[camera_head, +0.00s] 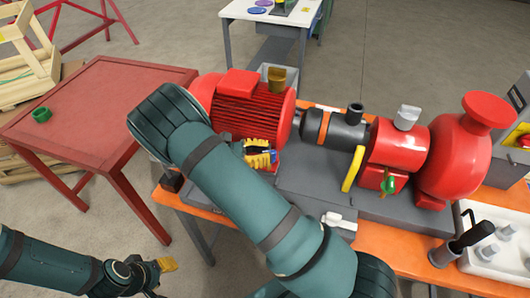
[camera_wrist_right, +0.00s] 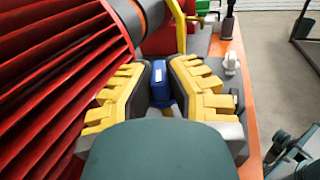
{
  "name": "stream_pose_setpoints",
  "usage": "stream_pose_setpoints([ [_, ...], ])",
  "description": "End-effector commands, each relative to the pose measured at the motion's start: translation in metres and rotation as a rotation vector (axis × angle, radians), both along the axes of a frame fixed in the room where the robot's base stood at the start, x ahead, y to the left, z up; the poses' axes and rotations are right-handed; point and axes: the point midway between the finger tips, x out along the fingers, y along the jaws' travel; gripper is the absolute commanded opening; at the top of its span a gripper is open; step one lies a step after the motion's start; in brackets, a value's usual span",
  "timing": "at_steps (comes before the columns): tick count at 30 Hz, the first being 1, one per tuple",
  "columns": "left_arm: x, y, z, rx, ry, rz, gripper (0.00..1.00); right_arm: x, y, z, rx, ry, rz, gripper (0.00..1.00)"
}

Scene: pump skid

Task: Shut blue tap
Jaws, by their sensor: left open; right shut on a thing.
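The blue tap (camera_wrist_right: 158,84) shows in the right wrist view as a small blue handle beside the red ribbed motor. My right gripper (camera_head: 262,154) is shut on it, with a yellow-and-black finger on either side. In the head view the tap is hidden by my right arm and fingers. Below the tap a small bit of yellow shows between the fingers; how far the handle is turned I cannot tell. My left gripper (camera_head: 158,277) is open and empty, low at the left of the head view, away from the skid.
The red motor (camera_head: 243,104) is close beside my right gripper. A green tap (camera_head: 389,184), a yellow handle (camera_head: 352,169) and the red pump (camera_head: 450,155) are to the right. A red table (camera_head: 92,100) with a green ring (camera_head: 41,115) stands left. A white tray (camera_head: 467,262) is at lower right.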

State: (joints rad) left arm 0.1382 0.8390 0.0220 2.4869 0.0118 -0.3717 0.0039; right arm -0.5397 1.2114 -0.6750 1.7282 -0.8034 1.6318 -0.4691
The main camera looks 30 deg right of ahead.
Motion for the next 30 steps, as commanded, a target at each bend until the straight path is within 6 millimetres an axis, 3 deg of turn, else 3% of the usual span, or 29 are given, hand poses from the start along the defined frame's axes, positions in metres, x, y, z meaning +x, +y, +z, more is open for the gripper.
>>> stream_pose_setpoints([
  [1, 0.000, 0.000, -0.001, 0.000, 0.000, 0.000, 0.47, -0.003, 0.001, -0.008, 0.016, 0.006, -0.004, 0.00],
  [4, 0.000, 0.000, -0.001, 0.000, 0.000, 0.000, 0.47, -0.004, 0.001, -0.008, 0.016, 0.006, -0.004, 0.00],
  [5, 0.000, 0.000, -0.001, 0.000, 0.000, 0.000, 0.47, -0.004, 0.001, -0.008, 0.015, 0.007, -0.004, 0.26],
  [6, 0.000, 0.000, -0.001, 0.000, 0.000, 0.000, 0.47, -0.004, 0.001, -0.008, 0.015, 0.007, -0.004, 0.40],
  [7, 0.000, 0.000, -0.001, 0.000, 0.000, 0.000, 0.47, -0.003, 0.001, -0.008, 0.015, 0.007, -0.004, 0.46],
  [23, 0.000, 0.000, -0.001, 0.000, 0.000, 0.000, 0.47, 0.000, 0.003, -0.006, 0.016, 0.002, 0.002, 0.46],
  [30, 0.000, 0.000, -0.001, 0.000, 0.000, 0.000, 0.47, 0.013, 0.028, -0.005, 0.013, -0.001, 0.005, 0.46],
])
